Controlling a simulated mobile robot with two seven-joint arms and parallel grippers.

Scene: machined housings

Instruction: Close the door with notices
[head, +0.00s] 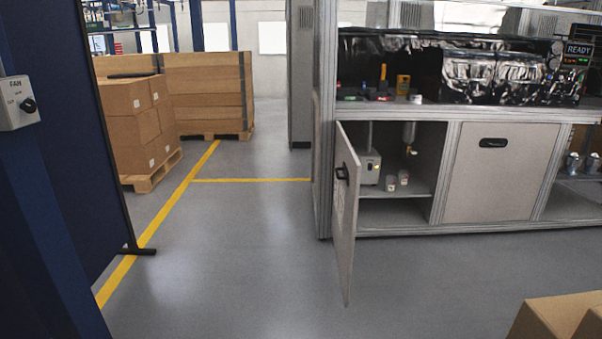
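A grey cabinet door (344,215) under the workbench stands wide open at the left of its compartment, swung out toward me and seen at a steep angle. It has a black handle (342,173). Pale marks show on its face below the handle, too small to read as notices. The open compartment (400,210) shows a shelf with a grey device (369,167) and small white containers (397,181). Neither of my grippers is in view.
A second door (498,172) beside it is shut. Grey floor (240,260) lies open in front and left. A cardboard box (560,318) stands at the lower right. A blue partition (70,130) with a foot, and stacked boxes (135,125) on a pallet, are left.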

